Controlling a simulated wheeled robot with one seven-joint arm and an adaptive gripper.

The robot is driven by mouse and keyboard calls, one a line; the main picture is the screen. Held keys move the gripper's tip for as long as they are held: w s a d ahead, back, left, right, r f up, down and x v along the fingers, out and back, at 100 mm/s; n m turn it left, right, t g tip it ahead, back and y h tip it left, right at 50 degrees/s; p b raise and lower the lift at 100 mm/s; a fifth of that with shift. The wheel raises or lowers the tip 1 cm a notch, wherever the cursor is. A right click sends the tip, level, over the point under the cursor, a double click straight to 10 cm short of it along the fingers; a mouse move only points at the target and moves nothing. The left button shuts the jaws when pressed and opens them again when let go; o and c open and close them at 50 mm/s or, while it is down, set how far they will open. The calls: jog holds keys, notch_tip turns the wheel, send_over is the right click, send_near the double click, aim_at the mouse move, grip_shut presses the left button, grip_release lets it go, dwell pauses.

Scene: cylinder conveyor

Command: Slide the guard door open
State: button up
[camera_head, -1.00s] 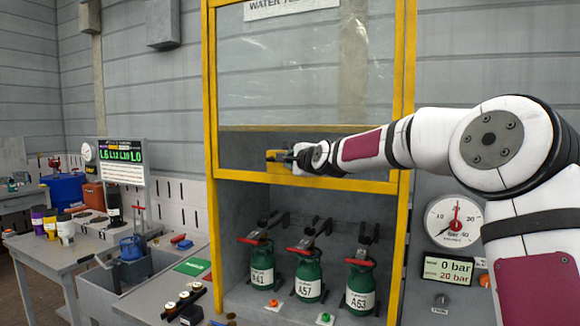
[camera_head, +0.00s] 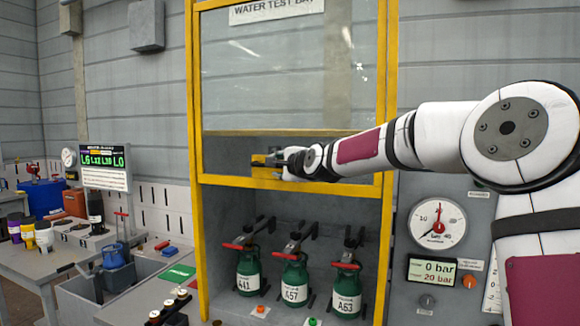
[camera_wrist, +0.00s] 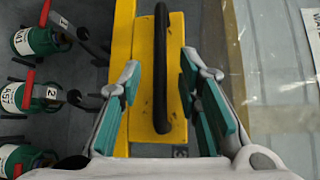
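The guard door is a clear panel in a yellow frame (camera_head: 230,183) in front of the test bay, with its bottom bar above the cylinders. A black handle (camera_wrist: 161,70) stands on a yellow plate on that bar; it is mostly hidden by my gripper in the head view. My gripper (camera_wrist: 163,100) is open, with one finger on each side of the handle and visible gaps between. In the head view my gripper (camera_head: 285,163) is at the bar's yellow block (camera_head: 262,159). Below the bar, the bay is open.
Green cylinders A41 (camera_head: 248,277), A57 (camera_head: 294,281) and A63 (camera_head: 346,289) stand inside the bay. A pressure gauge (camera_head: 437,225) and a 0 bar display (camera_head: 432,271) are on the right. A grey bench (camera_head: 35,262) with a sink is on the left.

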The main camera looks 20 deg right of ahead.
jog(key=v, duration=0.8)
jog(key=shift+s, duration=0.3)
